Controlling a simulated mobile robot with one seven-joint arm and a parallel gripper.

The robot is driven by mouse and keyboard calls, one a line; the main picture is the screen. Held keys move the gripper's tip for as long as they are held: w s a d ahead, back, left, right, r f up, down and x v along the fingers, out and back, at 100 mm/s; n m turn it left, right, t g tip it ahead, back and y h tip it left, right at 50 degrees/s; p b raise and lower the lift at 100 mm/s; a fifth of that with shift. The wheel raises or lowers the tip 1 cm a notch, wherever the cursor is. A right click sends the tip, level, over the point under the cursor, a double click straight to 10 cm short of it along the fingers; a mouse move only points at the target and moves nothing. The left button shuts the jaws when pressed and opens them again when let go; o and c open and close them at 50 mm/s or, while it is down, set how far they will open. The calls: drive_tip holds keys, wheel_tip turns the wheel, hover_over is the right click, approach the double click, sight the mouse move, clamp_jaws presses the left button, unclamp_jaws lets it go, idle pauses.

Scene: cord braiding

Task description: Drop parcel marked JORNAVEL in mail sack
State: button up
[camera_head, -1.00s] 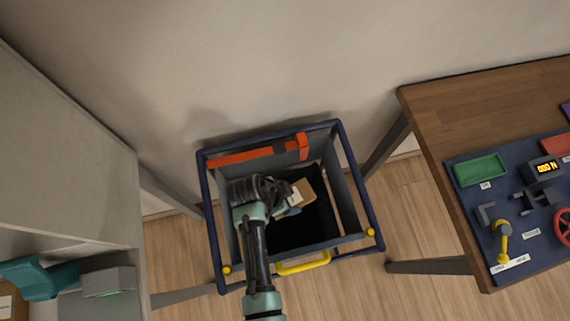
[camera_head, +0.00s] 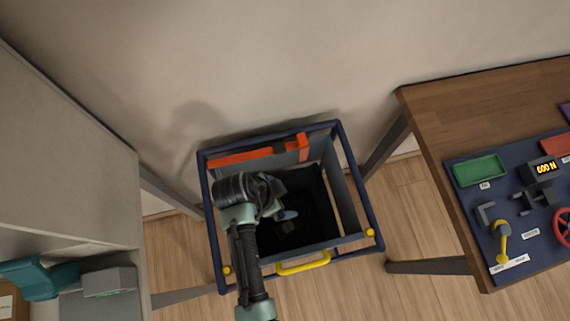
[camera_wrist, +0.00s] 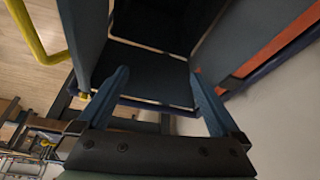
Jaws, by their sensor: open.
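The mail sack (camera_head: 341,200) is a dark, open-topped sack in a navy tube frame on the floor. My gripper (camera_head: 285,214) is over its opening, with one blue finger showing in the head view. In the wrist view my gripper (camera_wrist: 162,87) has its two fingers wide apart with nothing between them. A small dim brown shape, apparently the parcel (camera_head: 288,228), lies deep inside the sack, below and apart from the fingers. Its label cannot be read. My wrist hides the left part of the opening.
An orange-red band (camera_head: 240,158) runs along the sack's back side, and a yellow handle (camera_head: 303,264) is at its front. A wooden table (camera_head: 437,111) with a control board (camera_head: 510,262) stands right. A grey cabinet (camera_head: 65,150) stands left.

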drive_tip(key=v, duration=0.8)
drive_tip(key=shift+r, duration=0.15)
